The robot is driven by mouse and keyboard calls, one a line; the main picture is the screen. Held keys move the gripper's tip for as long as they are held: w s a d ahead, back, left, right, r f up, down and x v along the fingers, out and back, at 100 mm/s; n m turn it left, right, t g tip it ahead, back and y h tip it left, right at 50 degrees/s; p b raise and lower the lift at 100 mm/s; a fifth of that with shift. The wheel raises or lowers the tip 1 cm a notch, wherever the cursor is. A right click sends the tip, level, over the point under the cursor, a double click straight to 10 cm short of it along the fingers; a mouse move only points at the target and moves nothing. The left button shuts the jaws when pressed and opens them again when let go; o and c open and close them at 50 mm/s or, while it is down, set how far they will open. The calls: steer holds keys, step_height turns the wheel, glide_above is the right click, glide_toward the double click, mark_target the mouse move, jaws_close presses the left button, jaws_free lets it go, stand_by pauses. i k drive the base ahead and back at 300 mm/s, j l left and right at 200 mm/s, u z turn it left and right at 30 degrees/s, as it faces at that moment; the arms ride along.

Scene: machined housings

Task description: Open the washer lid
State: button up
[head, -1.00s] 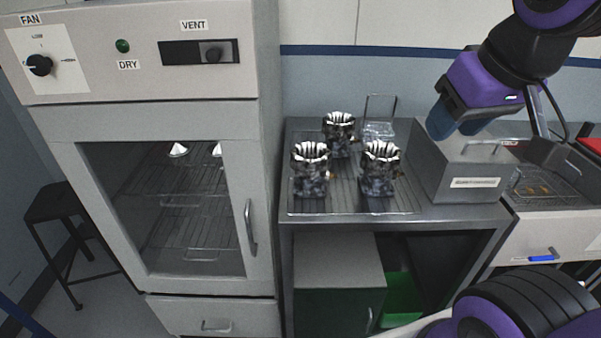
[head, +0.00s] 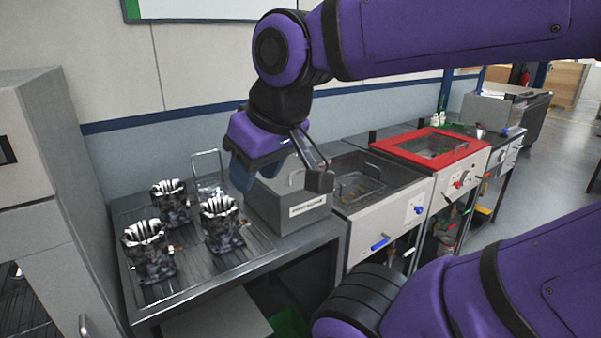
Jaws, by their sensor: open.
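A red-framed lid (head: 403,148) with a clear window lies shut on top of a white-fronted unit (head: 462,182) right of centre; it looks like the washer lid. A handle stands on the lid. My gripper (head: 241,174) points down, open, with dark blue fingers, at the back left of a grey labelled box (head: 300,212). It is well left of the red lid and apart from it. The box partly hides behind my gripper and wrist, and I cannot tell whether they touch.
Several shiny machined housings (head: 222,228) stand on a ribbed drain tray (head: 180,292) at left. A sink-like unit with a wire basket (head: 360,188) lies between the box and the red lid. My arm crosses the top. Open floor (head: 560,150) shows at far right.

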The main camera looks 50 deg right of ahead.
mark_target(471, 145)
steer(key=z, duration=2.35)
steer(key=i+l+u, duration=0.1)
steer(key=i+l, duration=0.2)
steer(key=i+l+u, duration=0.1)
steer(key=i+l, duration=0.6)
steer(key=i+l+u, duration=0.15)
steer(key=i+l, duration=0.15)
steer(key=i+l+u, duration=0.1)
steer(key=i+l, duration=0.2)
steer(key=i+l+u, duration=0.1)
steer(key=i+l, duration=0.15)
steer(key=l, duration=0.25)
steer(key=i+l+u, duration=0.1)
steer(key=i+l, duration=0.2)
steer(key=l, duration=0.15)
steer(key=i+l+u, duration=0.1)
steer(key=i+l, duration=0.15)
steer(key=l, duration=0.2)
